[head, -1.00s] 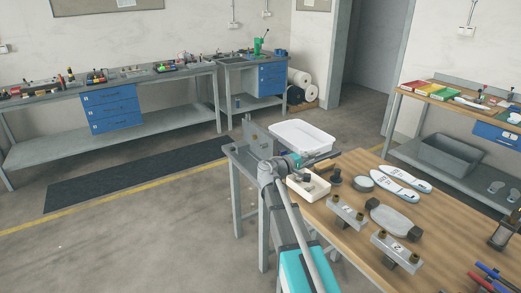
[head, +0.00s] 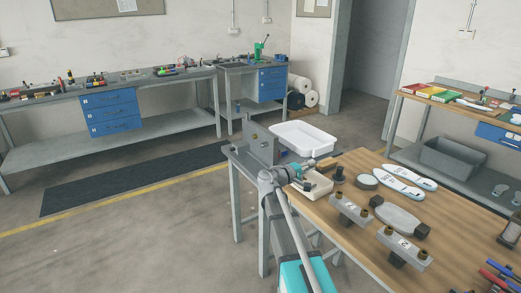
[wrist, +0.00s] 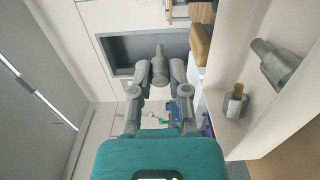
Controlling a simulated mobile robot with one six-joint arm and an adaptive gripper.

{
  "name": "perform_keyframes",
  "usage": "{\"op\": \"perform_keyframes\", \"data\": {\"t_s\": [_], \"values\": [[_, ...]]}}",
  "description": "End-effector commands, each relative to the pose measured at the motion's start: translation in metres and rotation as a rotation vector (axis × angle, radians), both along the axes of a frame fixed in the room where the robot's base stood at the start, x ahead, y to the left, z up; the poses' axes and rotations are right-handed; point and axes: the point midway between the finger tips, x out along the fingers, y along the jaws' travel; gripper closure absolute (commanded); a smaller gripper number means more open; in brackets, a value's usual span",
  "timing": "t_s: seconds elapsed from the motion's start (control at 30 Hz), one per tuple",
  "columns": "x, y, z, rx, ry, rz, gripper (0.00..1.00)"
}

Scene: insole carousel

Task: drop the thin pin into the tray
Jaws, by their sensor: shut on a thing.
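My gripper (wrist: 160,84) is shut on a grey stepped pin, the thin pin (wrist: 159,66), whose narrow end points up in the wrist view. In the head view my gripper (head: 308,168) is over the near left end of the wooden bench, just in front of the tray and above a small box. The pin is too small there to make out clearly. The tray (head: 304,148) is white, shallow and appears empty, at the bench's far left corner. My gripper is apart from it in the picture; its height above it is hard to tell.
The small white box (head: 319,190) stands below my gripper; in the wrist view it holds a larger grey part (wrist: 280,65) and a brass-tipped part (wrist: 236,104). An upright metal plate (head: 262,143) stands left of the tray. Insoles (head: 398,180) and metal fixtures (head: 350,213) lie to the right.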

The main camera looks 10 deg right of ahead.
Motion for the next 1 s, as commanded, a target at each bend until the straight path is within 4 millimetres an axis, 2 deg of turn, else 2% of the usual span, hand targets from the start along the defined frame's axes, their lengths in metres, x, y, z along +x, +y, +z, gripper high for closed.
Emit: {"op": "perform_keyframes", "data": {"t_s": [0.23, 0.27, 0.4, 0.47, 1.0], "values": [[-0.0001, -0.0001, 0.0002, 0.0, 0.0, 0.0, 1.0], [-0.0001, -0.0001, 0.0002, 0.0, 0.0, 0.0, 0.72], [-0.0001, -0.0003, 0.0002, 0.0, 0.0, 0.0, 0.46], [-0.0001, -0.0003, 0.0002, 0.0, 0.0, 0.0, 0.38], [-0.0022, 0.0054, 0.0001, 0.0, 0.0, 0.0, 0.38]]}}
